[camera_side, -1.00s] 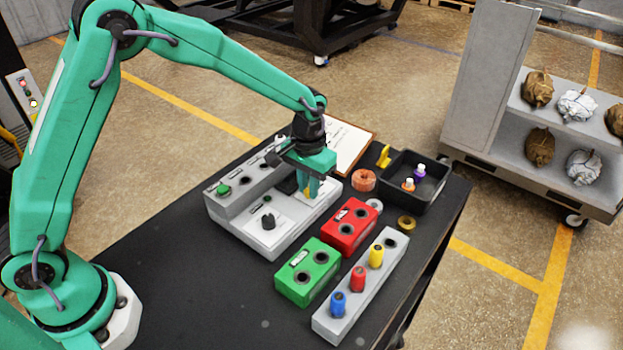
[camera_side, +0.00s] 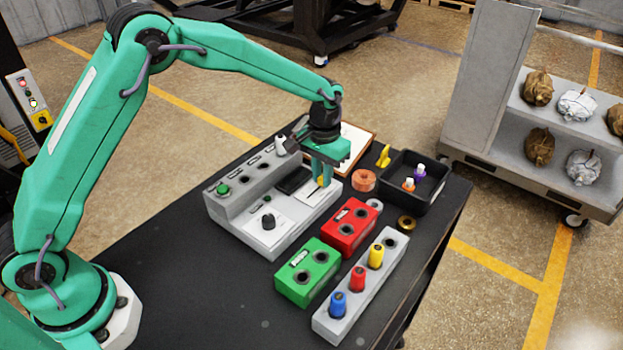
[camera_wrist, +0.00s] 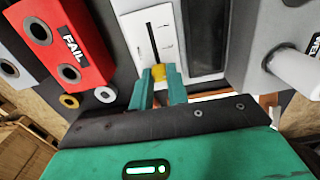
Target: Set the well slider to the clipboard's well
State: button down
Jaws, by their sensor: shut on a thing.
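The well slider is a yellow knob (camera_wrist: 158,72) on a white plate with a dark straight slot (camera_wrist: 153,40). The plate is on the grey control box (camera_side: 240,237) in the side view. My gripper (camera_wrist: 158,84) is shut on the knob, with a green finger on either side of it. The knob is near the slot's end closest to my gripper in the wrist view. In the side view my gripper (camera_side: 322,182) stands over the box's right part. The clipboard (camera_side: 357,142) lies behind my gripper, partly hidden; its writing is too small to read.
A red box (camera_side: 350,228), a green box (camera_side: 308,272) and a grey block with coloured plugs (camera_side: 361,290) stand in front. A black tray (camera_side: 432,187) and a copper coil (camera_side: 363,180) are to the right. A black dial (camera_side: 268,222) is on the control box.

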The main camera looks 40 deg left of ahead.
jog(key=shift+w+r, duration=0.1)
jog(key=shift+w, duration=0.2)
jog(key=c, duration=1.4)
grip_release()
jog(key=shift+s, duration=0.1)
jog(key=shift+o, duration=0.2)
notch_tip(320, 180, up, 7)
jog(key=shift+f, duration=0.1)
jog(key=shift+r, duration=0.45)
jog(key=shift+r, duration=0.1)
